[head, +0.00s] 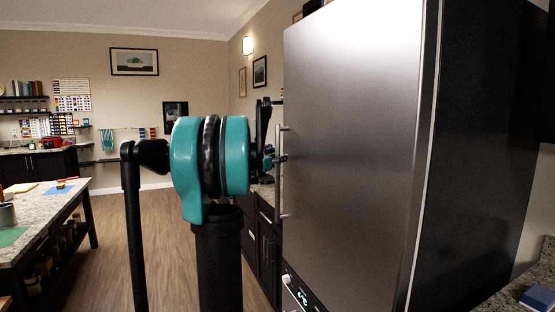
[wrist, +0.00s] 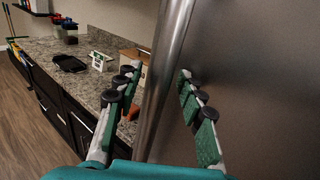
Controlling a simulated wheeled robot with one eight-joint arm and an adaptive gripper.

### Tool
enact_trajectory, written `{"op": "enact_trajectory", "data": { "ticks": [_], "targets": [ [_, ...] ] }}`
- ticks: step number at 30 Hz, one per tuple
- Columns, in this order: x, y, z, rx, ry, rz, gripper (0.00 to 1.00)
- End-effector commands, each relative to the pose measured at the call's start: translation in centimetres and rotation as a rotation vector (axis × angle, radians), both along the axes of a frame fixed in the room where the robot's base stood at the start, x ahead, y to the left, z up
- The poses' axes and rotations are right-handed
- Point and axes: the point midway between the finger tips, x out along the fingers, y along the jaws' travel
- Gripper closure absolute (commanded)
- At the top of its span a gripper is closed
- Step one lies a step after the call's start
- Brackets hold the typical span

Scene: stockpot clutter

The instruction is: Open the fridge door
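The fridge is a tall steel unit with a closed door (head: 350,140) on the right of the head view. Its vertical bar handle (head: 280,170) runs along the door's left edge. In the wrist view the handle (wrist: 165,75) passes between the two fingers of my gripper (wrist: 157,95). The fingers are spread, one on each side of the bar, with visible gaps. The right finger is close to the door face (wrist: 260,80); I cannot tell if it touches. In the head view my arm hides most of the gripper.
A granite counter (wrist: 45,48) with dark cabinets (head: 262,240) stands beyond the fridge, with a black tray (wrist: 70,64) and a box (wrist: 134,68) on it. An island table (head: 50,205) stands at the left. The wooden floor (head: 150,240) between is clear.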

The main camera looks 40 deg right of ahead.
Motion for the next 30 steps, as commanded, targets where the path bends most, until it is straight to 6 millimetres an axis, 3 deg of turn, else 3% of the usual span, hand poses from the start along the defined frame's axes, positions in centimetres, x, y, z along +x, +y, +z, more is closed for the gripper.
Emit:
{"op": "enact_trajectory", "data": {
  "ticks": [6,15,30],
  "targets": [
    [0.01,0.00,0.00,0.000,0.000,0.000,0.62],
    [-0.01,0.02,0.00,0.000,0.000,0.000,0.99],
    [0.05,0.32,0.00,0.000,0.000,0.005,1.00]
  ]
}}
